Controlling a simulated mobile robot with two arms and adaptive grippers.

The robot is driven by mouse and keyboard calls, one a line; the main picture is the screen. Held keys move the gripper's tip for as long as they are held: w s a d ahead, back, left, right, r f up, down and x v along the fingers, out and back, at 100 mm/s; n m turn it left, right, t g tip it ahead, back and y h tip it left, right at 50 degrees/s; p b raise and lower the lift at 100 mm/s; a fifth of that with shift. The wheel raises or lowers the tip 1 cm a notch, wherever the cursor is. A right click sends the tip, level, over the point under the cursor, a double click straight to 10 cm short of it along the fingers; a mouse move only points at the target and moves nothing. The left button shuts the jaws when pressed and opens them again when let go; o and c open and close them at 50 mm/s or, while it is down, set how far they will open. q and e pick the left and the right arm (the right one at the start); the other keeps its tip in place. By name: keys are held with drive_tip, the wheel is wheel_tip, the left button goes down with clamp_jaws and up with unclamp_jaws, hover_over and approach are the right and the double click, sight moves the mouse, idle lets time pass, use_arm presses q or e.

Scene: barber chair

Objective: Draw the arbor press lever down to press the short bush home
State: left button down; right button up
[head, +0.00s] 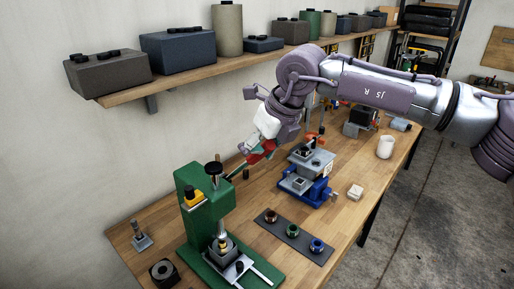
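The green arbor press (193,207) stands on the bench at the lower left. Its dark lever (235,171) slants up and right from the press head. My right gripper (256,155) reaches down to the outer end of the lever. Its fingers overlap the lever end, and whether they are closed on it is hard to tell. Under the ram, a small brass-coloured piece (222,243), perhaps the short bush, sits on a dark block on the press base. Its seating is too small to judge. My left gripper is out of view.
A dark mat (282,230) with several ringed parts lies right of the press. Behind it stands a blue vise-like fixture (318,190). A white cup (386,147) and a pale block (355,192) are further right. A shelf (185,80) with boxes runs along the wall.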

drive_tip(key=shift+w+a+f, duration=0.1)
drive_tip(key=shift+w+f, duration=0.35)
drive_tip(key=shift+f, duration=0.05)
drive_tip(key=shift+w+f, duration=0.15)
drive_tip(key=shift+f, duration=0.05)
drive_tip(key=shift+s+d, duration=0.25)
drive_tip(key=shift+s, duration=0.05)
drive_tip(key=c, duration=0.5)
drive_tip(key=shift+a+r, duration=0.15)
clamp_jaws()
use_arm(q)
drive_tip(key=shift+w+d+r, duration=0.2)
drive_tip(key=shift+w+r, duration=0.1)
